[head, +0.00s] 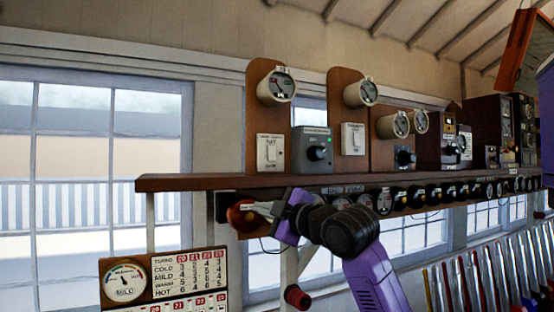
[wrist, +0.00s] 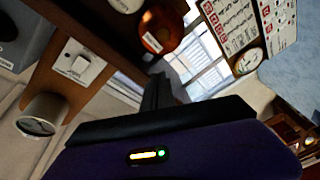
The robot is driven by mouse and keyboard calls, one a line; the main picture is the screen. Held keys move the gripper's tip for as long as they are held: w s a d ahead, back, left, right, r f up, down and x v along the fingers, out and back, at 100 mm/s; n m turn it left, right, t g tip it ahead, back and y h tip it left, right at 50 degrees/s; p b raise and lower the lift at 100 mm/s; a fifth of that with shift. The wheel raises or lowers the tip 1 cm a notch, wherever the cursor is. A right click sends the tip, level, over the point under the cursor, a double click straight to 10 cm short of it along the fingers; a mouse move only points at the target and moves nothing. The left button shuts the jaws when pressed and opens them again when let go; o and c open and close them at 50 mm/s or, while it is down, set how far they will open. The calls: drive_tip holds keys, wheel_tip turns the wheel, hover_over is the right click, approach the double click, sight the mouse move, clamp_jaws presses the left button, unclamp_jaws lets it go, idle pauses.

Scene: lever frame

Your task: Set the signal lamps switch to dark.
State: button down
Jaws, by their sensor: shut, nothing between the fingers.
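A white rocker switch (head: 270,150) is on a brown wooden panel above the shelf, under a round gauge; it also shows in the wrist view (wrist: 80,62). A second white switch (head: 352,138) is on the panel to its right. Between them stands a grey box (head: 312,150) with a black knob and a green light. The labels are too small to read, so I cannot tell which is the signal lamps switch, nor its setting. My gripper (head: 250,208) is shut and empty, below the shelf's front edge, apart from the switches; its dark fingers show in the wrist view (wrist: 158,90).
The long brown shelf (head: 190,183) lies between my gripper and the switches. A copper-coloured round fitting (wrist: 161,31) is under the shelf, close to my gripper. A row of black round fittings runs along its front edge. A dial and number board (head: 190,275) is below left.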

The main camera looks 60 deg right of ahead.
drive_tip(key=s+d+r+n+g+h+p, duration=0.1)
drive_tip(key=s+d+r, duration=0.2)
drive_tip(key=r, duration=0.4)
drive_tip(key=s+d+r+n+g+h+p, duration=0.1)
drive_tip(key=s+d+r+n+g+h, duration=0.1)
drive_tip(key=r, duration=0.5)
drive_tip(key=shift+s+d+r, duration=0.15)
drive_tip(key=shift+s+d, duration=0.3)
drive_tip(key=shift+s, duration=0.7)
